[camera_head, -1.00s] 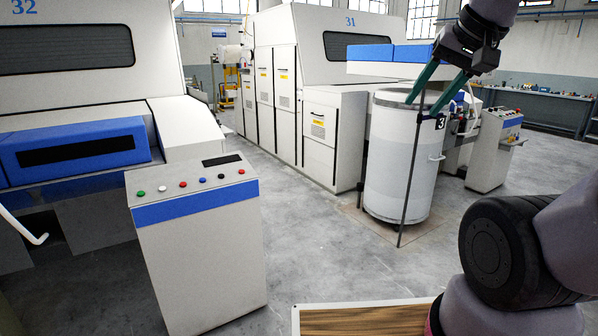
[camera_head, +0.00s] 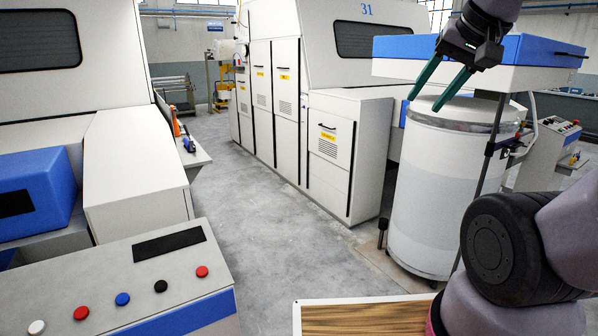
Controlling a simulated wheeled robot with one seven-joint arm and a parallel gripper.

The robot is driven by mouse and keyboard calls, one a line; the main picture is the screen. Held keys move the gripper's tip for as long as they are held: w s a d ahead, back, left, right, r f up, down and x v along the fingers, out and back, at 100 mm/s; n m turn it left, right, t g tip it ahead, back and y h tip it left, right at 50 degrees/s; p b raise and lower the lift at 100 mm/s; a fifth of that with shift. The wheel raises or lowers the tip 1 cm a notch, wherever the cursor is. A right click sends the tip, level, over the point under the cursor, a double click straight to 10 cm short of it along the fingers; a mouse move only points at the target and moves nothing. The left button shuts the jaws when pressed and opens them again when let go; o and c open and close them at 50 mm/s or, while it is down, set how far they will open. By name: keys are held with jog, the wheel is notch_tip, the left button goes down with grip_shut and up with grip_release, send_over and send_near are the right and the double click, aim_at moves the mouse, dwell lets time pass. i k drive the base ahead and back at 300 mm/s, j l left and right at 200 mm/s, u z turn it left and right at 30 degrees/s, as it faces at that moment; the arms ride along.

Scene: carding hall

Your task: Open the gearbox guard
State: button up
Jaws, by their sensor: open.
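My gripper (camera_head: 425,103) is open and empty, with two green fingers pointing down and left at the upper right. In the picture its fingertips overlap the top of the white can, apart from any door. Machine 31 (camera_head: 376,38) has several white door panels with yellow labels along its side. The nearest panel (camera_head: 330,134) has a dark handle near its top, a yellow label and vent slots, and looks shut. Farther panels (camera_head: 285,92) also look shut. I cannot tell which panel is the gearbox guard.
A white can (camera_head: 435,190) stands right of the nearest panel, with a dark post beside it. A control console (camera_head: 165,285) is at the front left, below another machine. A grey floor aisle (camera_head: 260,215) runs clear between the machines. A wood-topped surface (camera_head: 365,318) is at the bottom.

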aim_at(330, 136)
jog(key=i, duration=2.4)
jog(key=i+u, duration=0.1)
jog(key=i, duration=0.45)
jog(key=i+l, duration=0.1)
jog(key=i, duration=0.5)
jog(key=i+l+u, duration=0.15)
jog(key=i, duration=0.4)
jog(key=i+l+u, duration=0.1)
jog(key=i, duration=0.45)
